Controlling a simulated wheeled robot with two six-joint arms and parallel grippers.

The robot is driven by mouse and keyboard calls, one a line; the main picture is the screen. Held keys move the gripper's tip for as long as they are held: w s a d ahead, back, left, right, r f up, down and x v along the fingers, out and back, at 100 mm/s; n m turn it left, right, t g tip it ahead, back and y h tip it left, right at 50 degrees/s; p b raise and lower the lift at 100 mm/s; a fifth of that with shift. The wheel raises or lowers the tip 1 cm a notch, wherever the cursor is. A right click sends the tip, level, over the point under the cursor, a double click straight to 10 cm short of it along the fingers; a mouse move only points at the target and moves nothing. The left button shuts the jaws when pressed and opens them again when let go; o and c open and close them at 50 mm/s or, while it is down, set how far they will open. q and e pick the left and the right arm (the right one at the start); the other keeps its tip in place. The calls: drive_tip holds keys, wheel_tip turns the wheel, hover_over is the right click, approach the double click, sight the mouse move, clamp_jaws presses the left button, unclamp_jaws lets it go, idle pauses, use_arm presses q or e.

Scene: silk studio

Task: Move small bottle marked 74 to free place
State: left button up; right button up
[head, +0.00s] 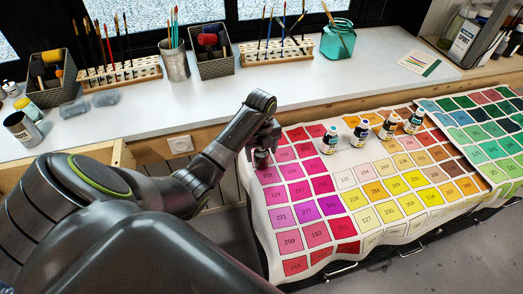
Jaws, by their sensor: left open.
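My left gripper (263,152) is open over the upper left corner of the colour chart cloth (380,222). A small dark reddish shape (262,159) shows right at its fingertips; I cannot tell whether it is a bottle or part of the gripper. Small paint bottles stand upright in a slanting row on the chart's upper part: one at the left (329,140), a dark one (361,133), an amber one (389,126) and one at the right (414,121). Their labels are too small to read, so I cannot tell which is marked 74. My right gripper is out of view.
Numbered swatches in the chart's front and middle are bare. A green chart (480,130) overlaps at right. The white bench (300,80) behind holds brush racks (120,73), grey baskets (211,62), a teal jar (338,40) and cans (22,130) at far left.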

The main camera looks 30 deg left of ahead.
use_arm(q)
wheel_tip(320, 180, up, 6)
drive_tip(key=shift+r, duration=0.25)
wheel_tip(320, 180, up, 4)
drive_tip(key=p, duration=0.3)
drive_tip(key=shift+f+p, duration=0.1)
drive_tip(key=shift+p, duration=0.3)
drive_tip(key=shift+r+p, duration=0.95)
drive_tip(key=shift+d, duration=0.1)
